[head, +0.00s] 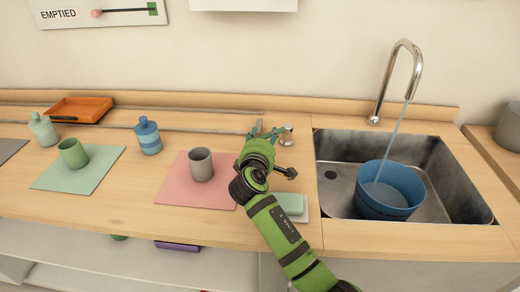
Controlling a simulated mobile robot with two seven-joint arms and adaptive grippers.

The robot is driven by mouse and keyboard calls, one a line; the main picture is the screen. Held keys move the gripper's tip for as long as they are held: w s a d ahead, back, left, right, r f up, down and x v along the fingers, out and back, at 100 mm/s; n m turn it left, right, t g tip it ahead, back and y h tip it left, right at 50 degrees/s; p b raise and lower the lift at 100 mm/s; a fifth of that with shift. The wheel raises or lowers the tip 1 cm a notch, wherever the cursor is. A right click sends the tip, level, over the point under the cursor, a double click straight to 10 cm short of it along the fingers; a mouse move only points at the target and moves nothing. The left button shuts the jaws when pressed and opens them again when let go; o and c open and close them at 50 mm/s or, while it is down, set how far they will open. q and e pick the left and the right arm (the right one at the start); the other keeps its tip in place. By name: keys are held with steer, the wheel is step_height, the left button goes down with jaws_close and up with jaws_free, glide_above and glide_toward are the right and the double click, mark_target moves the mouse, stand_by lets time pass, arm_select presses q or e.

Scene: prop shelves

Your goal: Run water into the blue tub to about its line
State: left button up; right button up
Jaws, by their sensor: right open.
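The blue tub (388,205) stands upright in the metal sink (458,207). A thin stream of water (391,140) runs from the curved chrome spout (388,75) down into the tub. The water level and any fill line inside are too small to tell. My right gripper (265,133) is open at the counter left of the sink. It is close beside a small chrome tap fitting (287,132); I cannot tell whether they touch. My green right arm hides part of the counter there. My left gripper is out of view.
A green sponge (290,203) lies on a pale dish by the sink's left edge. A grey cup (201,165) stands on a pink mat (190,196), with a blue jar (148,137), a green cup (73,153) and an orange tray (84,109) further left.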

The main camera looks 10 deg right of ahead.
steer(key=v, duration=1)
steer(key=shift+s+a, duration=0.1)
steer(key=shift+s, duration=0.05)
stand_by(6.8)
